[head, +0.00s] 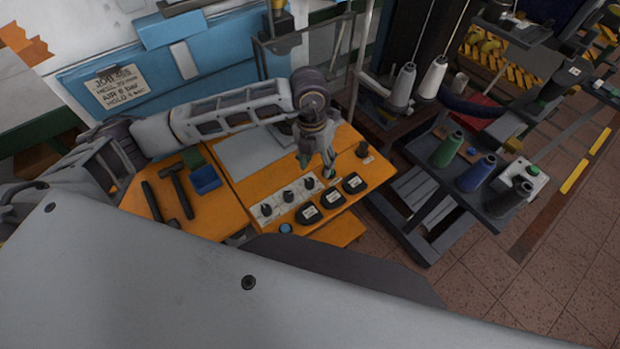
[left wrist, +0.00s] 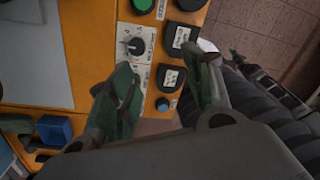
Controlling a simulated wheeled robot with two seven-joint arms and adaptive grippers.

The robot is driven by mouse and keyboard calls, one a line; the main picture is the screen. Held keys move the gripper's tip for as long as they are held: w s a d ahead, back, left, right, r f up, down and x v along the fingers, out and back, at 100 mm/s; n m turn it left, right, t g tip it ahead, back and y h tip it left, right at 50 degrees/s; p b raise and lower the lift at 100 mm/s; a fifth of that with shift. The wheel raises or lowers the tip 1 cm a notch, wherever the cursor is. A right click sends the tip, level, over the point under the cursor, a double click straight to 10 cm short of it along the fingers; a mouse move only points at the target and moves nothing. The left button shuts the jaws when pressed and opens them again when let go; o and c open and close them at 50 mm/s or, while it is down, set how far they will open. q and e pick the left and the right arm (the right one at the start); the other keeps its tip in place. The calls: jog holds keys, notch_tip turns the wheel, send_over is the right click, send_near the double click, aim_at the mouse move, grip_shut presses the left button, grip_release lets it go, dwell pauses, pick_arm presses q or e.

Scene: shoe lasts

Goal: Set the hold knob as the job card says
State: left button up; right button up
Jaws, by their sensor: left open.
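The job card (head: 122,85) is on the blue board at upper left; its lines seem to read heel 70 mm, air 6 bar and hold 4 sec, the small print uncertain. Three dark knobs sit in a row on a white panel: left (head: 266,210), middle (head: 288,195) and right (head: 309,183). Their labels are too small to read. My left gripper (head: 316,163) is open above the panel's right end. In the left wrist view its spread fingers (left wrist: 167,72) are empty; one knob (left wrist: 135,45) shows beyond the left finger, which hides part of the panel. My right gripper is out of view.
A green button (left wrist: 142,5) is close to the visible knob. A blue bin (head: 205,179) and hammers (head: 178,188) lie left. A thread-cone rack (head: 440,190) stands right.

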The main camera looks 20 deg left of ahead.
aim_at(309, 182)
pick_arm(q)
jog(key=a, duration=0.1)
jog(key=w+a+y, duration=0.1)
jog(key=shift+w+a+r, duration=0.1)
jog(key=shift+a+r, duration=0.05)
jog(key=shift+a, duration=0.2)
notch_tip(309, 182, down, 12)
jog(key=shift+f+p, duration=0.25)
jog(key=shift+p, duration=1)
jog(key=shift+f, duration=0.7)
jog(key=c, duration=1)
